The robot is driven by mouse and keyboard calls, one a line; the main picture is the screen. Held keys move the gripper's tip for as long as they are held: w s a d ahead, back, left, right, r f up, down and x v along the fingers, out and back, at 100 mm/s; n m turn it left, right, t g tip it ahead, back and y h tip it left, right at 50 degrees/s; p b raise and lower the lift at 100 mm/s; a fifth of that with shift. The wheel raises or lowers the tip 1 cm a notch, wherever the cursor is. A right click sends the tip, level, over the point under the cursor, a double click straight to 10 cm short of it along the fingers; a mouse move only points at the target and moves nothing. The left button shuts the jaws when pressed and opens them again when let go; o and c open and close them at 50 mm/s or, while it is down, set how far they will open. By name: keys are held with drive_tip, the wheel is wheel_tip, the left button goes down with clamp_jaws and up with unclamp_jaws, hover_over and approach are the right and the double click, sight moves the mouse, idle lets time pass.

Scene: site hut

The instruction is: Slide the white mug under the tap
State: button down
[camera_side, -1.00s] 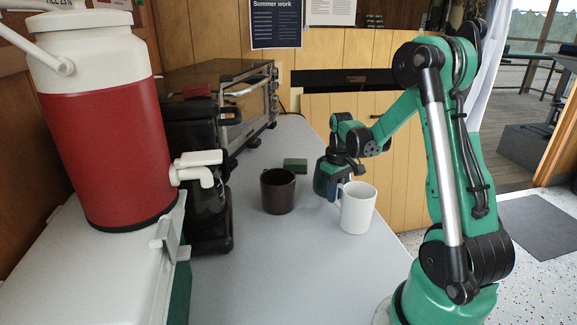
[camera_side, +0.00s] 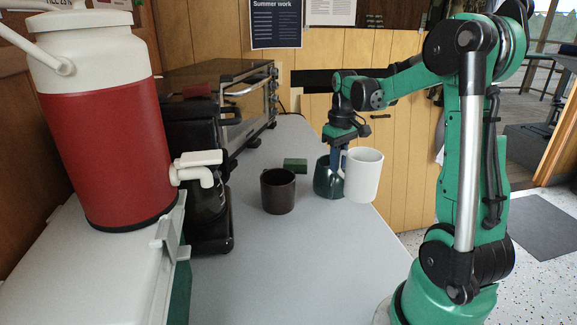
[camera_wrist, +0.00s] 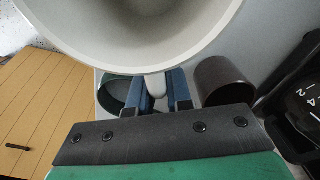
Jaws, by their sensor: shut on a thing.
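The white mug (camera_side: 364,176) hangs at the table's right side, upright and apparently above the surface. My gripper (camera_side: 341,164) is shut on its handle, on the mug's left. In the wrist view the white mug (camera_wrist: 150,32) fills the top, with its handle (camera_wrist: 157,86) between my blue fingers (camera_wrist: 160,92). The white tap (camera_side: 198,171) sticks out from the red and white drinks cooler (camera_side: 105,150) at the left, well away from the mug. The mug's underside is not clearly shown.
A dark brown mug (camera_side: 278,191) stands between the white mug and the tap. A dark green cup (camera_side: 326,179) stands just behind my gripper, and a green block (camera_side: 295,165) lies farther back. A black coffee machine (camera_side: 205,215) stands beside the tap. The front table (camera_side: 290,270) is clear.

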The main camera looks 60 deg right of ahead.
wheel_tip(320, 180, up, 11)
drive_tip(key=shift+r, duration=0.1)
drive_tip(key=shift+a+m, duration=0.25)
drive_tip(key=shift+m, duration=0.05)
drive_tip(key=s+a+f+m, duration=0.1)
drive_tip(key=a+f+m, duration=0.4)
drive_tip(key=m, duration=0.1)
drive_tip(key=s+a+f+m, duration=0.2)
drive_tip(key=a+f+m, duration=0.3)
drive_tip(key=m, duration=0.1)
drive_tip(key=s+a+f+m, duration=0.2)
drive_tip(key=a+f+m, duration=0.3)
drive_tip(key=f, duration=0.1)
drive_tip(key=shift+a+m, duration=0.2)
drive_tip(key=shift+m, duration=0.2)
drive_tip(key=shift+w+a+f, duration=0.3)
drive_tip(key=shift+f, duration=0.35)
drive_tip(key=shift+w+a+f, duration=0.25)
drive_tip(key=shift+a+f, duration=0.05)
drive_tip(key=shift+f, duration=0.3)
drive_tip(key=w+a, duration=0.4)
drive_tip(key=shift+w+a+f, duration=0.15)
drive_tip(key=shift+w+a, duration=0.1)
drive_tip(key=shift+a, duration=0.05)
drive_tip(key=shift+w+a, duration=0.7)
drive_tip(key=shift+w, duration=0.05)
